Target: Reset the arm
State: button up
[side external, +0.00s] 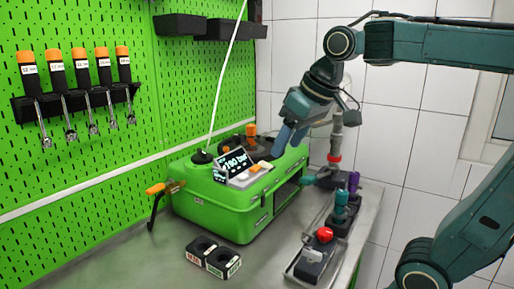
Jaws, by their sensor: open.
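My gripper (286,137) is at the end of my teal arm, pointing down over the right part of the green pump testbench (213,200). Its fingers are open, and no object shows between them. Whether the fingertips touch anything on the bench top cannot be told from this view. A small display (235,161) showing a bar reading stands on top of the testbench, left of my gripper. A grey, red-banded part (336,140) stands close to the right of my gripper; I cannot tell what it is fixed to.
An orange-handled lever (155,196) sticks out at the testbench's left. A red button box (322,250) and teal and purple parts (347,196) stand at right. Several orange-handled tools (80,80) hang on the green pegboard.

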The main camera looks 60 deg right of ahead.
jog(key=shift+s, duration=0.1)
dwell(0.3)
jog(key=s+a+f+n, duration=0.1)
jog(key=s+a+f, duration=0.1)
jog(key=s+f, duration=0.7)
jog(key=shift+s+a, duration=0.2)
jog(key=shift+s, duration=0.45)
